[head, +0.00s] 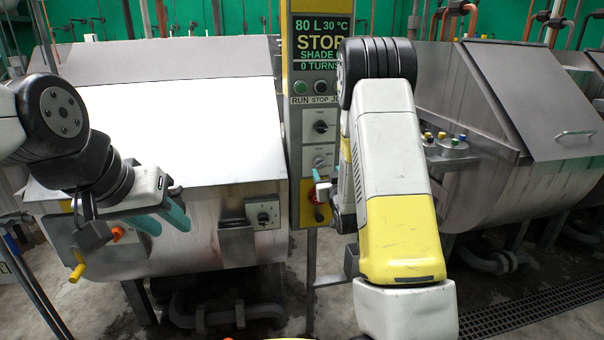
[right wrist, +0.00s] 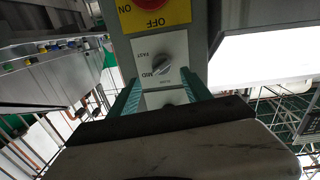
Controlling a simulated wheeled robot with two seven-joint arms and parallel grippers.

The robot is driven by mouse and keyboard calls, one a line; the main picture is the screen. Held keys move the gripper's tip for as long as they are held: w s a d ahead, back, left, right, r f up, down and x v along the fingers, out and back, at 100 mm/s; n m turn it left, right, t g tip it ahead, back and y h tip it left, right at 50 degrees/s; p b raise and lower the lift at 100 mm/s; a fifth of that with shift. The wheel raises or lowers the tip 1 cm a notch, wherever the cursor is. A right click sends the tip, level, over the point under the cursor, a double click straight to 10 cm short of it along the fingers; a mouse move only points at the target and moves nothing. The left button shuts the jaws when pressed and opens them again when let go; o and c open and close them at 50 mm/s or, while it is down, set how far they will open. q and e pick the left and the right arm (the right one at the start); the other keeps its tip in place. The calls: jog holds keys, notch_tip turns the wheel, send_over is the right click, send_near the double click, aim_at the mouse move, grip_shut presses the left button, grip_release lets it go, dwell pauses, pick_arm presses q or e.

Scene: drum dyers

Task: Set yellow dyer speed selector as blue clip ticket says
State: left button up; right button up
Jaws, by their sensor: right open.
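The speed selector (head: 320,162) is a dark knob on a white plate, low on the yellow-edged control column. In the right wrist view the knob (right wrist: 161,64) appears upside down, with FAST and MID readable beside it; its exact setting is unclear. My right gripper (right wrist: 162,92) is open, its teal fingers apart and pointing toward the selector plate, nothing between them. In the head view my right arm partly hides the column. My left gripper (head: 162,217) is open and empty in front of the left drum. I see no blue clip ticket.
The display (head: 320,40) reads 80 L, 30 °C, STOP, 0 TURNS. Another knob (head: 320,127) sits above the selector, and a red switch (head: 317,213) below it. The left drum (head: 180,115) and right drum (head: 540,90) flank the column. Colored-capped items (head: 443,138) sit on the right ledge.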

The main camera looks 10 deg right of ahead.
aim_at(321, 166)
jog(key=w, duration=0.7)
jog(key=shift+w+a+f, duration=0.15)
jog(key=shift+w+f, duration=0.05)
jog(key=shift+c, duration=0.3)
grip_shut()
